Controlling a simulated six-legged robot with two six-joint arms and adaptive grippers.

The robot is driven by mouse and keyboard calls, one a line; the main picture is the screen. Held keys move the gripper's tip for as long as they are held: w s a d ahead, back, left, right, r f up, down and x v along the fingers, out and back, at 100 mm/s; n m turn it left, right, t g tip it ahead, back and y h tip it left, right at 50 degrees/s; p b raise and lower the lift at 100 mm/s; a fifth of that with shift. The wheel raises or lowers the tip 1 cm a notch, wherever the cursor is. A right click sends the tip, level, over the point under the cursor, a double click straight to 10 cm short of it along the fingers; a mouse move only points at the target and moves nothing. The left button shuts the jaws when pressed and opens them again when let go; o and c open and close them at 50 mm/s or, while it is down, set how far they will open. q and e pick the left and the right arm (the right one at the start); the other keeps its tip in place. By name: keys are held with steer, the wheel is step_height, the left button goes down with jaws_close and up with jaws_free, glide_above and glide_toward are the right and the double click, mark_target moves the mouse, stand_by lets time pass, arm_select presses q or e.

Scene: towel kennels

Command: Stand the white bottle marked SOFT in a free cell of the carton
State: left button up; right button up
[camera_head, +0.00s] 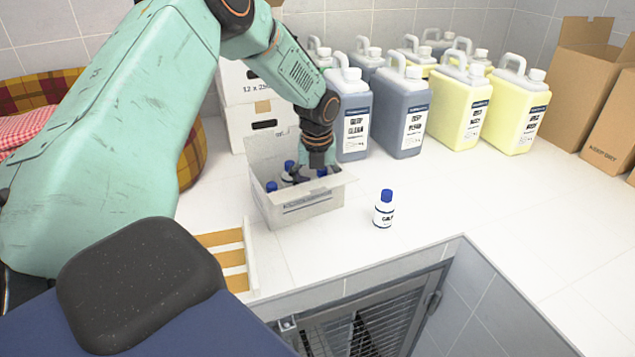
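The white carton (309,208) stands open on the counter, with several blue-capped white bottles in it, one cap (271,187) near its left front corner. My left gripper (315,175) points down into the carton, close to a blue cap (322,173). Its fingertips are partly hidden among the bottles and carton walls, so I cannot tell whether it holds one. A white bottle with a blue cap (384,210) stands upright on the counter, right of the carton; its small label seems to read CALM. I cannot read SOFT on any bottle. My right gripper is out of view.
Several grey and yellow jugs (402,112) stand behind the carton, with white boxes (252,118) at the back left. Brown cartons (590,80) stand at the far right. A slatted tray (250,258) lies front left. The counter edge drops to a wire-barred kennel (365,315).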

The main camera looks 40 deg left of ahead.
arm_select(q)
steer(key=shift+o, duration=0.7)
steer(key=shift+r, duration=0.2)
steer(key=shift+s+d+r, duration=0.1)
steer(key=shift+s+r, duration=0.3)
steer(key=shift+s, duration=0.15)
steer(key=shift+w+f, duration=0.25)
steer(key=shift+w, duration=0.2)
steer(key=o, duration=0.4)
steer(key=shift+s, duration=0.15)
steer(key=shift+c, duration=0.2)
steer(key=shift+s+r, duration=0.1)
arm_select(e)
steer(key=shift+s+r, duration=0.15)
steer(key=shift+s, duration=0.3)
